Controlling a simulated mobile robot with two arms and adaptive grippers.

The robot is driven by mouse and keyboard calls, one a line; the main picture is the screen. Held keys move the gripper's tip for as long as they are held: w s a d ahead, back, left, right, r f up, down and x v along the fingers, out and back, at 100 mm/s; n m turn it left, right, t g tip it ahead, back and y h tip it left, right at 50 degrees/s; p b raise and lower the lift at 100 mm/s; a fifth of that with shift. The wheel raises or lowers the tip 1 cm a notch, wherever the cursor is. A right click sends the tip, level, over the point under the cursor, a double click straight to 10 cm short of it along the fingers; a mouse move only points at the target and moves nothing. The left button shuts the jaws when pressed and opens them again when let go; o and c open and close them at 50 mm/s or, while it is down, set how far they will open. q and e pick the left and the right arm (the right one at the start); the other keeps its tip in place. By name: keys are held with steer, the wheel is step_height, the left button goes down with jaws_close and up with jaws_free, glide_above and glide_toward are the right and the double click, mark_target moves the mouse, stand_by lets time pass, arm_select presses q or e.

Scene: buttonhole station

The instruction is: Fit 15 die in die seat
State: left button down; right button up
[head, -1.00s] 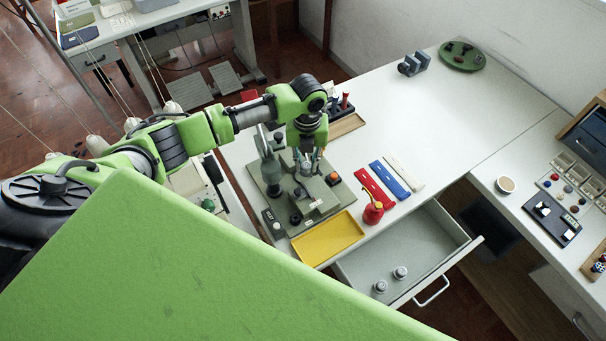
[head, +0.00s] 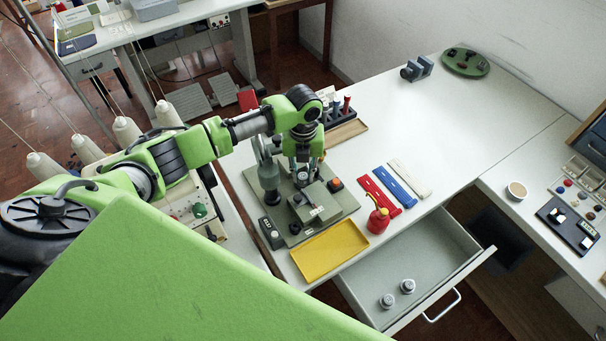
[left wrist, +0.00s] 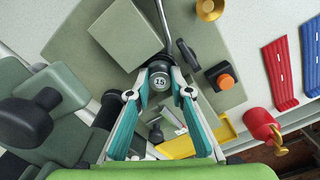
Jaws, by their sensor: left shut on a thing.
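My left gripper (head: 302,176) is over the grey-green press machine (head: 312,208) on the white bench. In the left wrist view the left gripper (left wrist: 160,92) is shut on a small grey round die (left wrist: 160,80) marked 15, held between its fingertips with the number facing the camera. The die seat is not clearly visible; the gripper and die cover part of the machine, and I cannot tell whether the die touches it. My right gripper does not show.
An open drawer (head: 440,243) holds two grey round pieces (head: 388,300). Beside the machine are a yellow tray (head: 330,252), a red oil can (head: 378,220), and red, blue and cream strips (head: 410,178). The bench behind the strips is mostly clear.

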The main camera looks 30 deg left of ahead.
mark_target(303, 175)
arm_select(q)
steer(key=shift+f, duration=0.1)
steer(key=shift+f, duration=0.3)
steer(key=c, duration=2.1)
jaws_free()
steer(key=shift+r, duration=0.15)
steer(key=shift+r+p, duration=0.3)
steer(key=shift+r, duration=0.3)
step_height(303, 175, up, 11)
steer(key=p, duration=1)
steer(key=shift+r+p, duration=0.2)
steer(key=shift+p, duration=0.15)
